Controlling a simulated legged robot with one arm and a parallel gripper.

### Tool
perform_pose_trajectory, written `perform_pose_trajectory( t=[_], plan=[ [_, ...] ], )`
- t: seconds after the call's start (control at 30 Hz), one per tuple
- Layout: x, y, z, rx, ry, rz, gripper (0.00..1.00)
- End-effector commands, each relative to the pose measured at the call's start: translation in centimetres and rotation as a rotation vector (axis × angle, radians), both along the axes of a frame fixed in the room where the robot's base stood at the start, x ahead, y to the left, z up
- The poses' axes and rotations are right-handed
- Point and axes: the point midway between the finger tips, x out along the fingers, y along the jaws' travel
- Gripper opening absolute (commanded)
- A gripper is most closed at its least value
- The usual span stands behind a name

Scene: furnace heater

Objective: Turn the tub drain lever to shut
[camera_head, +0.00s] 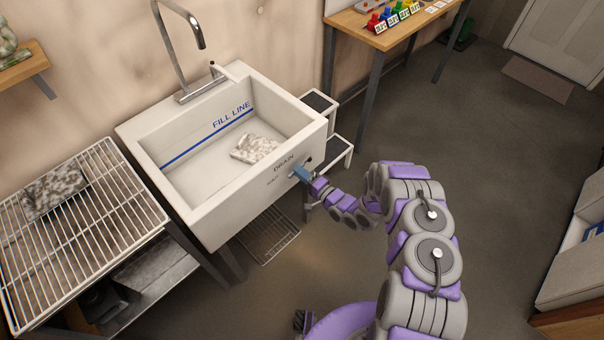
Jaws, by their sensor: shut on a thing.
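The white tub (215,200) stands against the wall, with a blue "FILL LINE" marking inside. Its front face carries the words "DRAIN" and "SHUT". The blue drain lever (300,173) sits on the front face near the right corner, by the lettering. My gripper (309,178) is at the lever and shut on it, with my purple and grey arm reaching in from the lower right. The gripper's fingers are small here and partly merge with the lever. A speckled grey-white block (255,149) lies on the tub floor.
A wire rack table (120,190) with another speckled block (54,190) stands left. A faucet (196,40) rises behind the tub. A small step stool (340,148) stands right of the tub. A wooden table (345,20) holds coloured items. The floor at centre right is open.

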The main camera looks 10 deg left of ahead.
Motion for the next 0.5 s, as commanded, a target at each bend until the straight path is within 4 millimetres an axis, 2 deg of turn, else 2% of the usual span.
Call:
perform_pose_trajectory(
  t=[0.5],
  plan=[
    [0.20,-0.31,0.52,0.068,0.094,-0.009,0.00]
  ],
)
